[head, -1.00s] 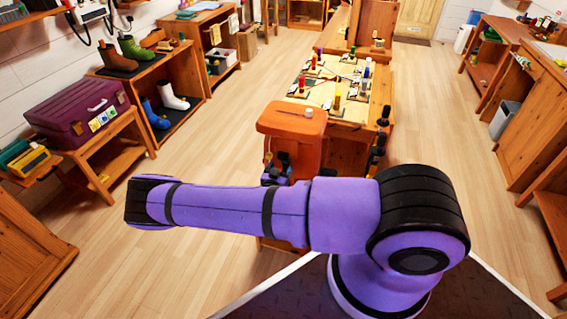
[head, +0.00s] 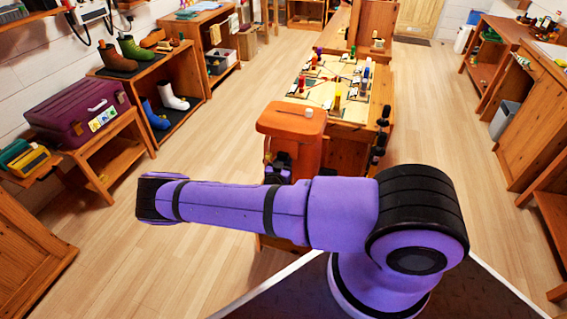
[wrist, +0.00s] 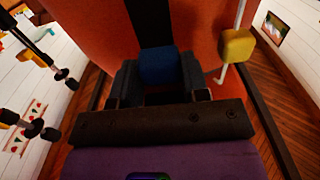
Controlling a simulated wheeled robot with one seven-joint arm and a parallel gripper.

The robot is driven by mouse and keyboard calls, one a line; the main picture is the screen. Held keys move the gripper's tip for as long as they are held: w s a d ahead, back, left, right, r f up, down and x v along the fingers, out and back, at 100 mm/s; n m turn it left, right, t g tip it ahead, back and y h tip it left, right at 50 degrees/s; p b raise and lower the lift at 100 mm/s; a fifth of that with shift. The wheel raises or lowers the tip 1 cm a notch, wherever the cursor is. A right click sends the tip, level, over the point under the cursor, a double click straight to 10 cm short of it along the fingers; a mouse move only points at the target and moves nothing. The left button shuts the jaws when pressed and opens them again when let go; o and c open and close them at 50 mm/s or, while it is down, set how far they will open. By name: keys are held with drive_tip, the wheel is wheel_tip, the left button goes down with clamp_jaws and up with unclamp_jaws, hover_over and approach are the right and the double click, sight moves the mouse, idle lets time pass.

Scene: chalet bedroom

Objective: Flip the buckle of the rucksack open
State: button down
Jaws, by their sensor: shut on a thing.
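The orange rucksack (head: 291,122) stands at the near end of the long wooden table, with a small pale item on its top. In the wrist view its orange front (wrist: 205,30) fills the upper middle, with a dark strap running down it. A blue buckle (wrist: 158,65) sits at the strap's lower end. My gripper (wrist: 160,88) is at the buckle, with one dark finger on each side, shut on it. The buckle's lower part and the exact contact are hidden. In the head view my gripper (head: 279,165) shows small and dark against the rucksack's front, partly behind my arm.
A yellow toggle (wrist: 237,46) on a pale cord hangs close to the right of my gripper. Dark rods with knobs (head: 380,135) stick out at the table's right side. A purple case (head: 78,112) lies on a left bench. Open wooden floor lies on both sides.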

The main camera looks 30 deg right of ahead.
drive_tip(key=shift+f, duration=2.15)
drive_tip(key=c, duration=0.6)
unclamp_jaws()
drive_tip(key=v, duration=1)
drive_tip(key=shift+s+a, duration=0.3)
